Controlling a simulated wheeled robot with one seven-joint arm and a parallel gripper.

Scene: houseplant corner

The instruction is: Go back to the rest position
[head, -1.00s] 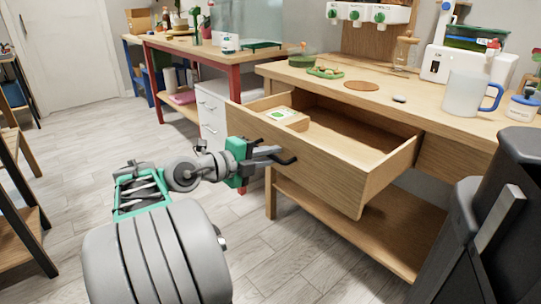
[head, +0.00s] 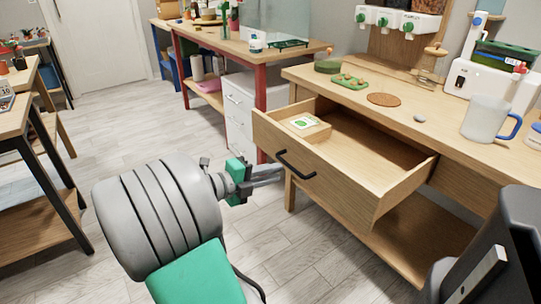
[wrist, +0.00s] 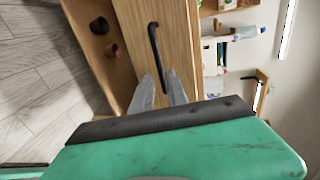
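The wooden drawer (head: 330,175) stands pulled out from the workbench, its inside in view. Its dark bar handle (head: 294,164) is on the front panel and also shows in the wrist view (wrist: 153,45). My gripper (head: 284,173) is in front of the drawer's left part, close to the handle. In the wrist view my gripper (wrist: 160,84) has its two grey fingers apart, with nothing held between them. The lower end of the handle appears in line with the gap.
A small wooden box with a green-marked card (head: 303,123) sits in the drawer. The workbench top (head: 390,99) holds a mug (head: 485,118), a cork mat (head: 384,99) and a green tray (head: 350,82). A dark-framed table (head: 40,150) stands left. The floor between (head: 120,130) is clear.

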